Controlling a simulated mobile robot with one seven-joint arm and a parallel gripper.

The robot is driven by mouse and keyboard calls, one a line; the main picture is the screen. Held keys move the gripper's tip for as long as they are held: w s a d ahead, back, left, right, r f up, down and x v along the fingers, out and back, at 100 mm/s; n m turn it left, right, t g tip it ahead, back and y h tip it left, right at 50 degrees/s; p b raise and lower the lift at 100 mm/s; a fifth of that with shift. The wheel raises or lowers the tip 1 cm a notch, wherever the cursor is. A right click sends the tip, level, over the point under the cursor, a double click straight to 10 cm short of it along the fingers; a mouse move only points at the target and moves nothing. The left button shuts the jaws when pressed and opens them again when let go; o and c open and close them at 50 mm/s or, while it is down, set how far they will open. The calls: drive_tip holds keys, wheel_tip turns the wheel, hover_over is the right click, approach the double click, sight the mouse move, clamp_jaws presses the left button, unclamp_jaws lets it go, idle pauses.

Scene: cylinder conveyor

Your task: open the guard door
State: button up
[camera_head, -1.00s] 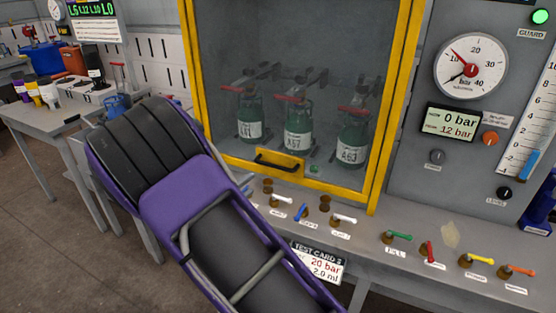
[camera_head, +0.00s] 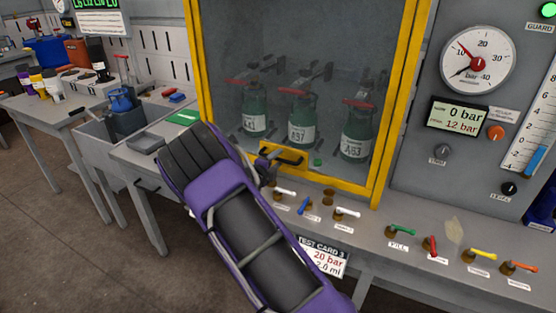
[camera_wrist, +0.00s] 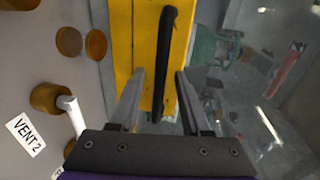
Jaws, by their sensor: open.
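The guard door (camera_head: 387,110) is a clear panel in a yellow frame, and it looks closed. Its black bar handle (camera_head: 290,158) is on the lower yellow rail. In the wrist view the handle (camera_wrist: 168,45) runs lengthwise in front of the yellow rail (camera_wrist: 120,45). My gripper (camera_head: 266,163) is at the left end of the handle. In the wrist view my gripper (camera_wrist: 160,73) is open, with one finger on each side of the handle. The handle's lower end lies between the fingers, and I see no clear contact.
Several green cylinders (camera_head: 299,130) stand behind the door. Small valves, including a white-levered one (camera_head: 346,213), line the ledge below it. A gauge panel (camera_head: 478,60) is at right. A side table (camera_head: 130,160) with a grey bin stands at left.

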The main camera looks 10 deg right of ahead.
drive_tip(key=shift+w+d+f, duration=0.1)
drive_tip(key=shift+w+d, duration=0.15)
drive_tip(key=shift+w, duration=0.1)
drive_tip(key=shift+c, duration=0.3)
clamp_jaws()
idle(1.0)
